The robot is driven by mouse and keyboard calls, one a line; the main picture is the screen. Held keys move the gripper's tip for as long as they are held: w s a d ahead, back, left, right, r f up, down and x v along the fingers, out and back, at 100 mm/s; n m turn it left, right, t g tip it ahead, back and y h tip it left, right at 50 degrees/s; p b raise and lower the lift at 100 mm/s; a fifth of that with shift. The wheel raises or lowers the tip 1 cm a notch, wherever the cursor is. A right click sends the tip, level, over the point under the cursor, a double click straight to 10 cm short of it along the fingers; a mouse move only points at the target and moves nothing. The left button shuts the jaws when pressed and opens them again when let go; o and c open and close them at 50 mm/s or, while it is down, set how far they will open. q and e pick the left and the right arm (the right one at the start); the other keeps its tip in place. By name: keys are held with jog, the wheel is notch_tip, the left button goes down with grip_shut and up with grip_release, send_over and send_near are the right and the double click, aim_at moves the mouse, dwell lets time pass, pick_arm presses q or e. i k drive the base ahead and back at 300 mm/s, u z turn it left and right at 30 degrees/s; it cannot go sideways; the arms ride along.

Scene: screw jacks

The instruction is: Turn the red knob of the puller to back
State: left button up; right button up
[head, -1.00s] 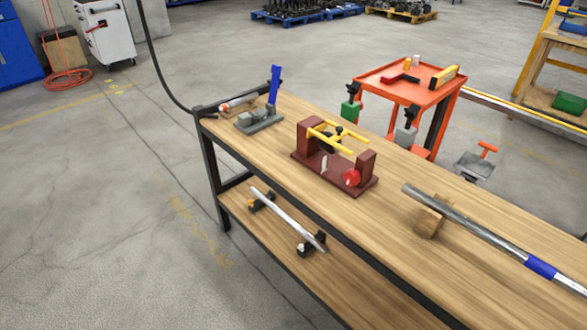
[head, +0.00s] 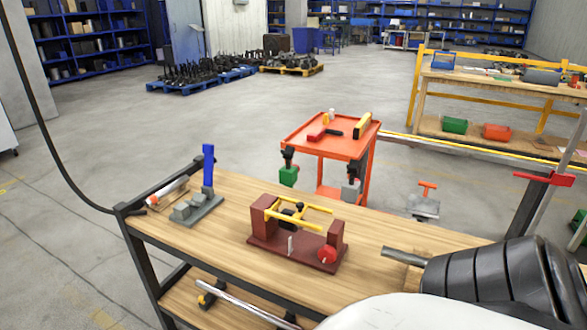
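The puller (head: 296,254) stands on the wooden workbench, a dark red base with two upright blocks and yellow bars between them. Its red knob (head: 327,254) is a round disc low on the right end, facing the near side. A black part with a round top sits between the yellow bars. Neither gripper can be seen. A black ribbed part and a white surface, which seem to be mine, fill the lower right and hide that part of the bench.
On the workbench (head: 235,190), a grey fixture with a blue lever (head: 208,166) stands left of the puller. A metal bar (head: 403,256) lies to the right, mostly hidden. An orange cart (head: 340,146) stands behind. A lower shelf holds a metal rod (head: 240,304).

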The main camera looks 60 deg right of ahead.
aim_at(328, 253)
jog(key=i, duration=2.65)
jog(key=z, duration=3.35)
